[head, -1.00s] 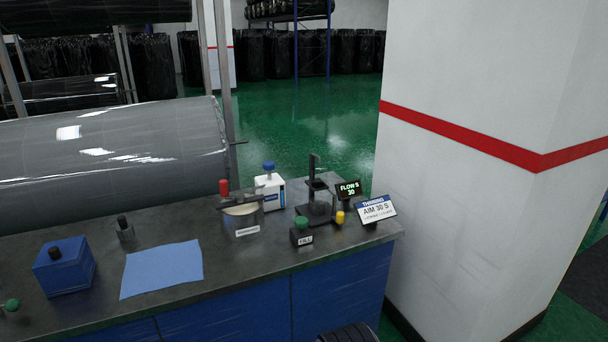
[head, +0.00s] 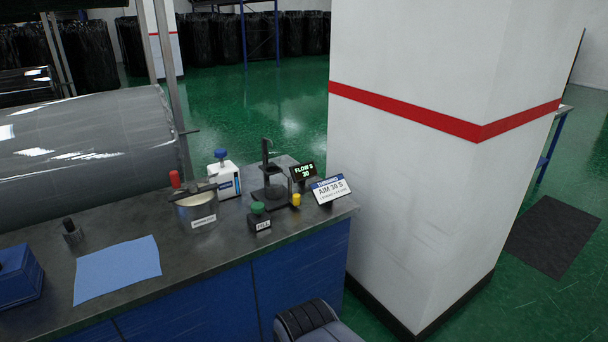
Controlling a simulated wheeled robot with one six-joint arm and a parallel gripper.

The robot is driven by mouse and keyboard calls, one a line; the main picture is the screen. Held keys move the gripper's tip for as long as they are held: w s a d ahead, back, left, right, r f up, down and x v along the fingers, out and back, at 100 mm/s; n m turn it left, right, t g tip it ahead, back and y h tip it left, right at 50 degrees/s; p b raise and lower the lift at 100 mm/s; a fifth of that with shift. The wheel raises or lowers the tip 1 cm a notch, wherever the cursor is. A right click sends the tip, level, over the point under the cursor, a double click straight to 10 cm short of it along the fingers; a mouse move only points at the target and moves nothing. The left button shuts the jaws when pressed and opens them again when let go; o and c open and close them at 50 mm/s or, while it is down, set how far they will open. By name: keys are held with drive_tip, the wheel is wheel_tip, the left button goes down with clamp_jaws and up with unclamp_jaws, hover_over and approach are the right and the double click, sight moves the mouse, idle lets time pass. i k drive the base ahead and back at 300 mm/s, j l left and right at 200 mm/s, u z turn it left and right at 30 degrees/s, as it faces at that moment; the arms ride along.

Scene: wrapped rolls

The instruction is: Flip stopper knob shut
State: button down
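A black stand (head: 268,181) with an upright post and a clear cup stands near the right end of the bench. A small yellow knob (head: 296,200) sits at the stand's front right; I cannot tell for sure that it is the stopper knob or which way it is turned. A green-topped button box labelled FILL (head: 259,216) is in front of the stand. A display reading FLOW S 30 (head: 303,172) and a sign reading AIM 30 S (head: 329,189) stand to its right. My gripper is not in view; only a dark rounded part of my arm shows at the bottom.
A metal pot with a red knob (head: 197,210), a white container with a blue cap (head: 224,178), a blue cloth (head: 117,270) and a blue box (head: 17,275) are on the bench (head: 205,255). A white pillar (head: 420,180) stands close on the right.

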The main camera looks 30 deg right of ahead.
sight(295, 200)
drive_tip(key=i+l, duration=1.45)
